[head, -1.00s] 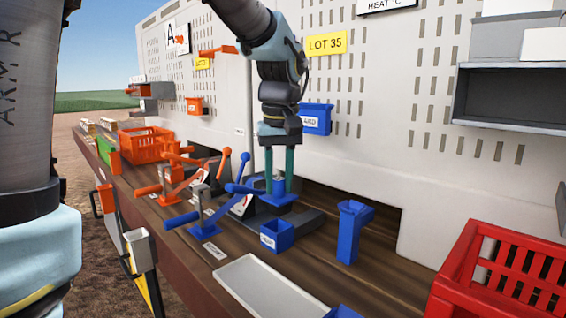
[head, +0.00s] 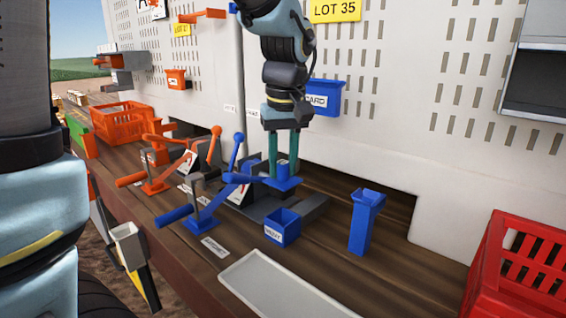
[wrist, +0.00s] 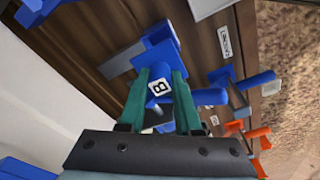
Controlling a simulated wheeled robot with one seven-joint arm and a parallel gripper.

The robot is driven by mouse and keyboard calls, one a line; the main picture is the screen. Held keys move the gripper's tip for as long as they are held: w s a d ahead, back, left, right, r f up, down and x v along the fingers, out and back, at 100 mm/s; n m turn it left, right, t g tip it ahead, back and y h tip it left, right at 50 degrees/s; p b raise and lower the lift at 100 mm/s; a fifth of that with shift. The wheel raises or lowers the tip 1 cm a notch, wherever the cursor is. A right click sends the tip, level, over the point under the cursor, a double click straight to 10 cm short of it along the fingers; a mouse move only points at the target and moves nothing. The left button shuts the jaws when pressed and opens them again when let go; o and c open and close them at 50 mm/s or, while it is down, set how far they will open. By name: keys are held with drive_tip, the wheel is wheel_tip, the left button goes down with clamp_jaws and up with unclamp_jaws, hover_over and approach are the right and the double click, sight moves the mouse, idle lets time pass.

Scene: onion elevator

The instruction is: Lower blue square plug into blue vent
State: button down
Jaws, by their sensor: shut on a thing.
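The blue square plug (head: 285,184) is a flat blue plate with a raised block on top. My gripper (head: 283,172) is shut on that block, its teal fingers pointing down. In the wrist view the block, marked "B" (wrist: 159,87), sits between the fingertips (wrist: 158,80). The plug is over the dark grey fixture on the bench; I cannot tell whether it touches anything. A small open-topped blue box (head: 283,230) with a white label, seemingly the blue vent, stands just in front of it. Its label is hard to read.
Blue lever clamps (head: 200,222) stand left of the plug, with orange ones (head: 155,187) beyond. A tall blue stand (head: 362,225) is at the right. A white tray (head: 270,290) lies in front, a red crate (head: 515,270) at far right. The perforated wall (head: 410,120) rises close behind.

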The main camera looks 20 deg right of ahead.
sight(283, 198)
drive_tip(key=shift+f+b, duration=0.4)
drive_tip(key=shift+f, duration=0.25)
drive_tip(key=shift+r, duration=0.15)
drive_tip(key=shift+f+b, duration=0.35)
drive_tip(key=shift+b, duration=1.85)
drive_tip(key=shift+r+b, duration=0.2)
drive_tip(key=shift+b, duration=0.1)
drive_tip(key=shift+f, duration=0.1)
drive_tip(key=shift+f+b, duration=2.4)
drive_tip(key=shift+f, duration=0.75)
drive_tip(key=c, duration=0.5)
unclamp_jaws()
